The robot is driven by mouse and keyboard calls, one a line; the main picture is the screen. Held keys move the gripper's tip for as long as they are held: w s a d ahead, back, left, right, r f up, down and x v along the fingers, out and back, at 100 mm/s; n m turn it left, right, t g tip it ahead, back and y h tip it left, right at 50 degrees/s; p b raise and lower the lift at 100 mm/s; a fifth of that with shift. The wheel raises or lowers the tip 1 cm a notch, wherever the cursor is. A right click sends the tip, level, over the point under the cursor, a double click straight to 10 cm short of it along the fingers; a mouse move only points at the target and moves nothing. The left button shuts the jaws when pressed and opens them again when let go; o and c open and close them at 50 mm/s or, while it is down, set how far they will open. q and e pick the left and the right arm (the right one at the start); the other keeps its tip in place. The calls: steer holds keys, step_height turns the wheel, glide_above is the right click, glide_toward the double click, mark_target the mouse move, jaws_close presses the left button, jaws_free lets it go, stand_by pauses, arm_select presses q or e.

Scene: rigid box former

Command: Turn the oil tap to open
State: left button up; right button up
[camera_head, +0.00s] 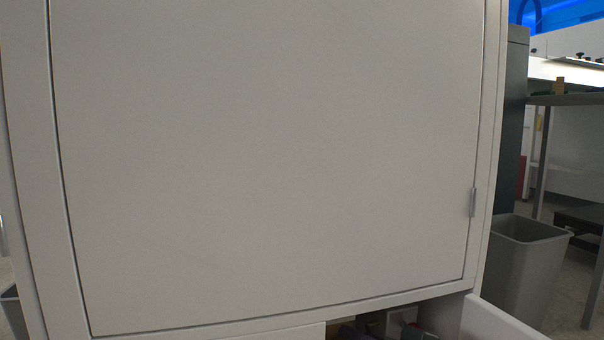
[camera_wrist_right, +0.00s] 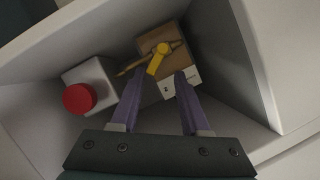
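The oil tap's yellow handle (camera_wrist_right: 158,58) shows in the right wrist view, set on a thin brass-coloured pipe in front of a brown and white block (camera_wrist_right: 180,45). My right gripper (camera_wrist_right: 158,74) has two purple fingers spread apart. The handle lies in the gap at the fingertips, and I cannot tell whether either finger touches it. In the head view the tap cannot be made out; only a small part of the low opening shows at the bottom edge. My left gripper is not in view.
A grey box with a red button (camera_wrist_right: 79,98) stands left of the tap, inside a light-walled recess (camera_wrist_right: 40,55). In the head view a large white cabinet panel (camera_head: 270,160) fills the middle. A grey bin (camera_head: 525,265) stands at the right.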

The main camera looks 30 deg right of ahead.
steer(key=a+n+h, duration=0.1)
steer(key=n+h+b, duration=0.1)
steer(key=n, duration=0.1)
steer(key=shift+w+a+n+g+b, duration=0.2)
steer(key=shift+a+n+g+b, duration=0.1)
steer(key=shift+a+g, duration=0.1)
steer(key=shift+a+r+n+h, duration=0.2)
steer(key=shift+a+n+h, duration=0.05)
steer(key=shift+n+h, duration=0.15)
steer(key=r+p+v, duration=0.1)
steer(key=p+v, duration=0.5)
steer(key=v, duration=0.4)
steer(key=s+d+r+g+p, duration=0.1)
steer(key=s+r+p, duration=0.1)
steer(key=r+p, duration=0.9)
steer(key=s+r+g+h+p, duration=0.1)
steer(key=s+r+g+p, duration=0.1)
steer(key=r+p, duration=0.9)
steer(key=shift+d+r+m, duration=0.3)
steer(key=shift+d, duration=0.1)
